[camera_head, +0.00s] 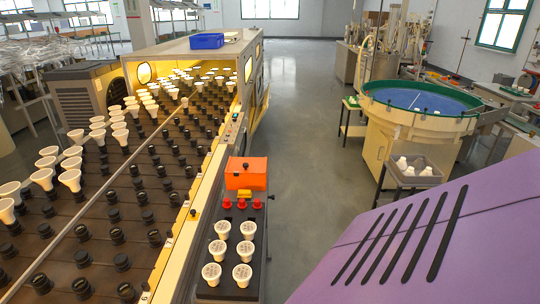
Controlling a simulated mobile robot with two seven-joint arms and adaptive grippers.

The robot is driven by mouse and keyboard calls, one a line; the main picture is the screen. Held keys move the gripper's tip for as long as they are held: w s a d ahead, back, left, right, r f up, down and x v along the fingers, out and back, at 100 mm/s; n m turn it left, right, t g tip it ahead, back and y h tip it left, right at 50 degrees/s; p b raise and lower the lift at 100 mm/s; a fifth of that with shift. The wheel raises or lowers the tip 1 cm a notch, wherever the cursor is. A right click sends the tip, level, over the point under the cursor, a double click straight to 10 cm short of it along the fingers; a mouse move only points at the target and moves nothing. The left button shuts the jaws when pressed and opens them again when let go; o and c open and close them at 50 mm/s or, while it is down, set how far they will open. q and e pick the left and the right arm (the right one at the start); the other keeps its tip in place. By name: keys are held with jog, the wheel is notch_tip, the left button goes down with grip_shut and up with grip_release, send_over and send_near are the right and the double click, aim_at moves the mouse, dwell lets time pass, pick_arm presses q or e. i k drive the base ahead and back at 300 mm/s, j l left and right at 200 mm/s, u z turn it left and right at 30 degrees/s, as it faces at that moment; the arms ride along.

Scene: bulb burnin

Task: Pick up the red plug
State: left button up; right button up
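Three small red plugs stand in a row on the dark top of a narrow stand (233,288), at the lower middle of the head view. They are a left one (227,203), a middle one (242,204) and a right one (257,204). They sit just in front of an orange box (246,174) with a black knob and a small yellow piece (244,194). I cannot tell whether the plugs are seated in holes. Neither of my grippers is in view.
Several white bulbs (242,275) stand on the stand's front part. Left is a wide rack of black sockets (115,235), some holding bulbs, running into a lit tunnel. A purple slotted panel (480,230) fills the lower right. Clear floor (300,120) lies beyond the stand.

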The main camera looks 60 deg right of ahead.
aim_at(227, 204)
jog(key=z, duration=1.4)
jog(key=i, duration=0.05)
